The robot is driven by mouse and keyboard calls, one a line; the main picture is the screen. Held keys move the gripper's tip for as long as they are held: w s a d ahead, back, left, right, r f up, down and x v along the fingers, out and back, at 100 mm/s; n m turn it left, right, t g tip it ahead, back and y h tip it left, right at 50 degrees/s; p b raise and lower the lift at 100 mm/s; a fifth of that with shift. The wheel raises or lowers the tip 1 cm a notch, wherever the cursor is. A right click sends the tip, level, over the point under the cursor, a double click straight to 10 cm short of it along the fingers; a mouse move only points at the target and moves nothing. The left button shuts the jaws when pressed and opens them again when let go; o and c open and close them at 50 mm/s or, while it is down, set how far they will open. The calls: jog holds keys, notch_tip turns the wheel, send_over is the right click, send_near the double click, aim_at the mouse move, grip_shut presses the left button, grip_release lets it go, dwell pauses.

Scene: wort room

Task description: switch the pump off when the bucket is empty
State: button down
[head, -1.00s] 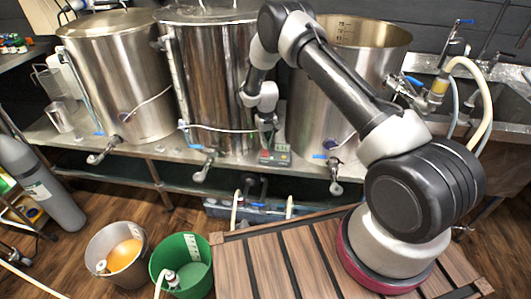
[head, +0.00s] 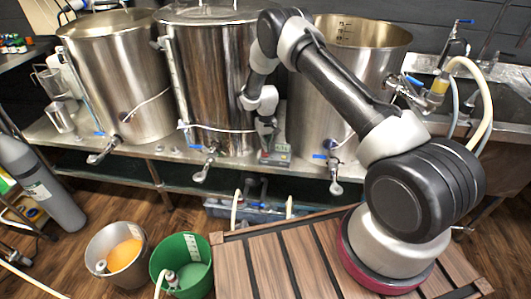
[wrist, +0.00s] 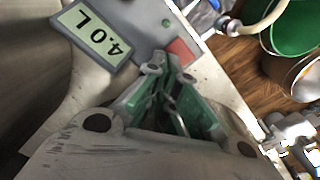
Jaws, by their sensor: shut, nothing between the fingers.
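A small grey control box (head: 276,157) stands on the steel bench in front of the middle kettle. In the wrist view its display (wrist: 90,33) reads 4.0 L; a red button (wrist: 181,50) and a dull greenish lamp (wrist: 166,22) are beside it. My gripper (wrist: 170,72) is shut and empty, its green-padded fingertips close by the red button; I cannot tell whether they touch it. In the head view my gripper (head: 266,143) is right over the box. A grey bucket (head: 101,240) holds orange liquid (head: 124,255). A green bucket (head: 205,250) has a hose fitting inside; its liquid level is unclear.
Three steel kettles (head: 115,80) with blue-handled taps stand behind and beside my gripper. A blue-grey crate (head: 225,210) with hoses is under the bench. A grey gas cylinder (head: 45,190) stands at left. A sink with hoses is at right.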

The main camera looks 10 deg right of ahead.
jog(key=shift+r, duration=2.7)
